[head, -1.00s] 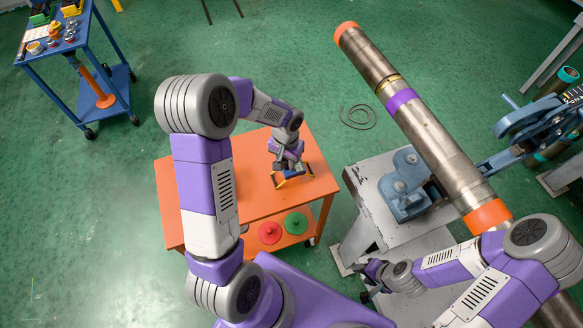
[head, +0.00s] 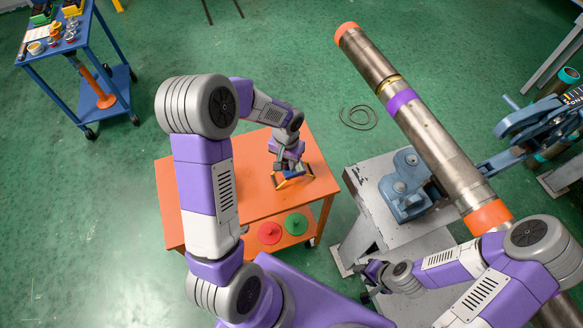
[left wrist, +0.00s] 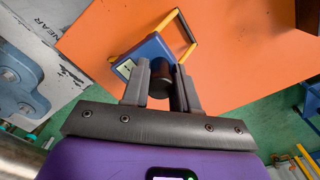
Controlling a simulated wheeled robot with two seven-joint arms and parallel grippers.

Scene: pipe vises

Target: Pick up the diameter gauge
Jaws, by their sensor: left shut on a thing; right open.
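The diameter gauge (left wrist: 149,50) has a blue body with a small display, yellow arms and a black round knob (left wrist: 158,80). My left gripper (left wrist: 160,74) is shut on the knob, with one finger on each side of it. In the head view the gauge (head: 293,180) shows below my left gripper (head: 287,162), over the right part of the orange table (head: 240,205). I cannot tell whether the gauge touches the tabletop. My right gripper (head: 370,272) is open beside the grey metal stand, away from the gauge.
A long steel pipe (head: 440,145) with orange ends and a purple band lies across a blue-grey vise (head: 405,185) to the right. Red (head: 269,233) and green (head: 296,223) discs lie low at the table's front. A blue cart (head: 50,65) stands upper left.

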